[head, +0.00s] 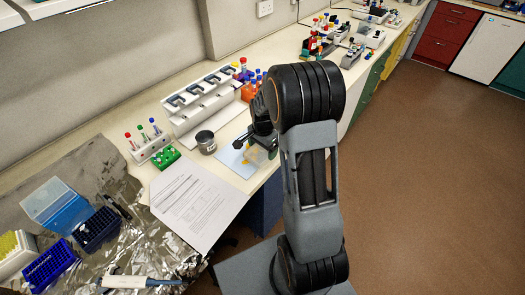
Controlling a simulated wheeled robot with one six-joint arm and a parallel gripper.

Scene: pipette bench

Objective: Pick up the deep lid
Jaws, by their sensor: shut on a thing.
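My gripper (262,141) is over the pale blue mat (233,161) near the bench's front edge, partly hidden by my own arm. It is shut on a small, clear, see-through thing (258,155), which looks like the deep lid. Its outline is small and partly covered, and I cannot tell whether it touches the mat. A yellow-orange mark or item (246,153) shows beside it on the mat.
A dark jar (206,142), printed papers (187,200) and a white rack of pipettes (205,103) stand close by. Tube racks (152,147), a green block (166,158) and blue boxes (58,207) are to the left. Orange-capped bottles (249,91) are behind my gripper.

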